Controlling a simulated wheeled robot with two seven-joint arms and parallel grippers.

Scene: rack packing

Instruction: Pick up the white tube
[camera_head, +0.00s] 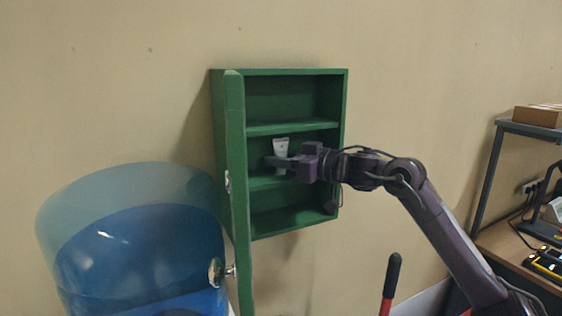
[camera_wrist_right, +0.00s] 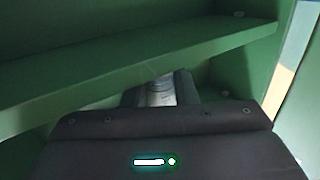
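The white tube (camera_head: 281,146) stands upright on the middle shelf of a green wall cabinet (camera_head: 292,127). Its lower part is hidden behind my right gripper (camera_head: 276,163), which reaches into the cabinet from the right. In the right wrist view, the tube (camera_wrist_right: 160,92) shows between the two fingertips of my right gripper (camera_wrist_right: 160,100), one finger on each side. I cannot tell whether the fingers press on the tube or only surround it. My left gripper is not in view.
The cabinet door (camera_head: 238,190) stands open at the left, with a shelf board (camera_wrist_right: 120,65) close above the gripper. A blue translucent barrel (camera_head: 140,245) stands at lower left.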

